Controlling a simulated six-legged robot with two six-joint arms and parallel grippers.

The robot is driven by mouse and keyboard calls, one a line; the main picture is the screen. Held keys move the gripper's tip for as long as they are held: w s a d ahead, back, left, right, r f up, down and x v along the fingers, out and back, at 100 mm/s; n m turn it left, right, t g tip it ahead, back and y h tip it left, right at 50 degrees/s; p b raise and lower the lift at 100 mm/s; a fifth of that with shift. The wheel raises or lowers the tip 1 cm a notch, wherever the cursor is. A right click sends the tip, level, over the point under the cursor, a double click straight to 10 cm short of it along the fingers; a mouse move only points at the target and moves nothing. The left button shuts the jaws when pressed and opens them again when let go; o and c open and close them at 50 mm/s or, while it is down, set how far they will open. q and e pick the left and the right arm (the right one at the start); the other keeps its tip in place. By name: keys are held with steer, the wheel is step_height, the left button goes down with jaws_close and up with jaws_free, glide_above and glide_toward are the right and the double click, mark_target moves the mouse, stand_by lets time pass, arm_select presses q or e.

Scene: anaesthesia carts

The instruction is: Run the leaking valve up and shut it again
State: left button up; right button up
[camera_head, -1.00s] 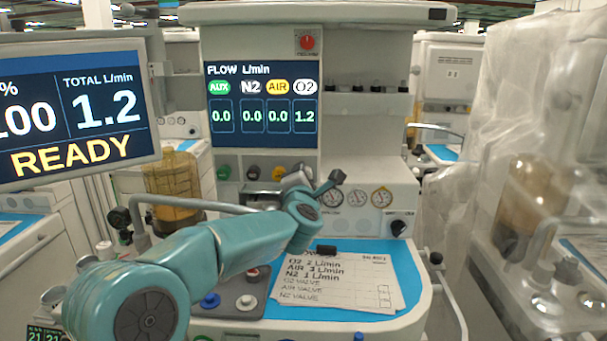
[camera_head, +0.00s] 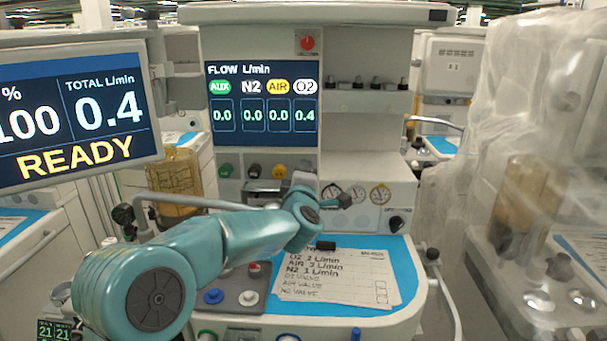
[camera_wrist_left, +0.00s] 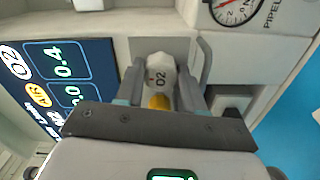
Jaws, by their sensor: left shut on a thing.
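My left gripper (camera_wrist_left: 160,92) is shut on the white O2 knob (camera_wrist_left: 160,74) in the wrist view, one finger on each side. In the head view my left arm reaches in from the left and the gripper (camera_head: 304,182) hides this knob. The green knob (camera_head: 226,170), black knob (camera_head: 254,171) and yellow knob (camera_head: 279,169) sit in a row to its left. The flow display (camera_head: 262,107) reads AUX 0.0, N2 0.0, AIR 0.0 and O2 0.4. The left monitor (camera_head: 75,108) reads TOTAL 0.4 and READY. My right gripper is not in view.
A paper with handwritten flow values (camera_head: 340,276) lies on the blue worktop (camera_head: 402,262). Gauges (camera_head: 380,194) sit right of the gripper. A curved grey pipe (camera_head: 190,203) runs behind my arm. A plastic-covered cart (camera_head: 530,130) stands at right.

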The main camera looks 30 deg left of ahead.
arm_select(q)
steer(key=shift+r, duration=0.1)
stand_by(0.3)
steer(key=o, duration=1)
steer(key=shift+o, duration=0.2)
